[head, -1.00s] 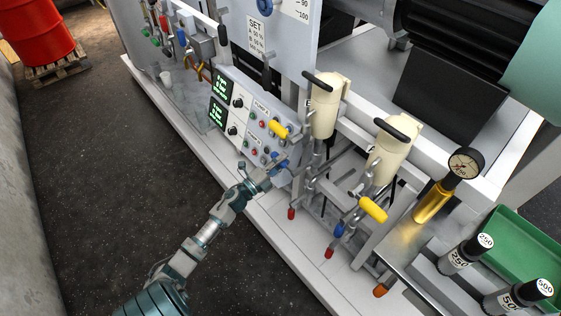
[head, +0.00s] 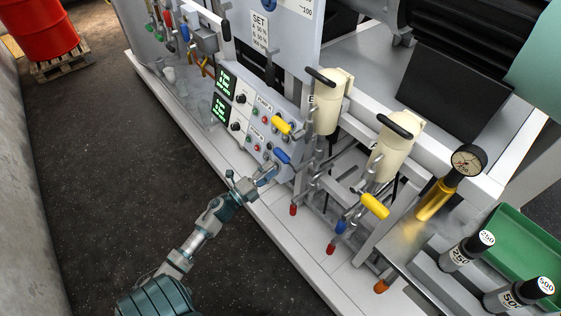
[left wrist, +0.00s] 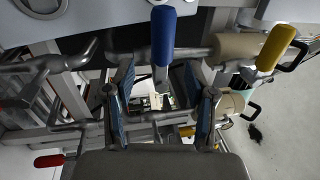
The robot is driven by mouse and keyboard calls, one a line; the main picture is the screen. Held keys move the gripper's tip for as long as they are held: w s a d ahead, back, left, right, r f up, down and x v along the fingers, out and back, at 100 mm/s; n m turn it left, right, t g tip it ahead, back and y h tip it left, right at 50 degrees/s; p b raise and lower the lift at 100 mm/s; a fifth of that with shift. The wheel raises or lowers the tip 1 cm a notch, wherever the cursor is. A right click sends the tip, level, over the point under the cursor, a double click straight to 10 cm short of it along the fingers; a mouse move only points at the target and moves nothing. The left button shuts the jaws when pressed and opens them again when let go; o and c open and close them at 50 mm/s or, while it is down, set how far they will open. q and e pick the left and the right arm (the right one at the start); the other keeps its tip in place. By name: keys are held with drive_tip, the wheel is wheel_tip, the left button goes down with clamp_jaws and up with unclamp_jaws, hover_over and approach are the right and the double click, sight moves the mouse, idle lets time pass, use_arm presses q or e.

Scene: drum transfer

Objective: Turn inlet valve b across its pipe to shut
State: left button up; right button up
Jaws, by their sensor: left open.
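Filter housing B (head: 331,102) is a cream canister with a black top handle. Beside its pipes are a yellow valve handle (head: 281,125) and a blue valve handle (head: 282,155); no label shows which is inlet valve b. In the left wrist view the blue handle (left wrist: 163,36) sticks out across a grey pipe (left wrist: 190,54), and the yellow handle (left wrist: 277,46) is at the right. My left gripper (head: 270,170) is open and empty, just below and left of the blue handle, apart from it. Its two fingers (left wrist: 164,108) show below that handle. My right gripper is out of view.
Housing A (head: 395,150) has its own yellow handle (head: 374,206) and blue handle (head: 341,227). Red drain handles (head: 293,209) and an orange one (head: 381,287) hang low. The pump panel (head: 250,115) is close behind my gripper. Dark floor (head: 120,180) at left is clear.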

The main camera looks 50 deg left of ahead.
use_arm(q)
drive_tip(key=v, duration=0.5)
drive_tip(key=shift+d+r, duration=0.15)
drive_tip(key=shift+d, duration=0.2)
drive_tip(key=shift+a, duration=0.1)
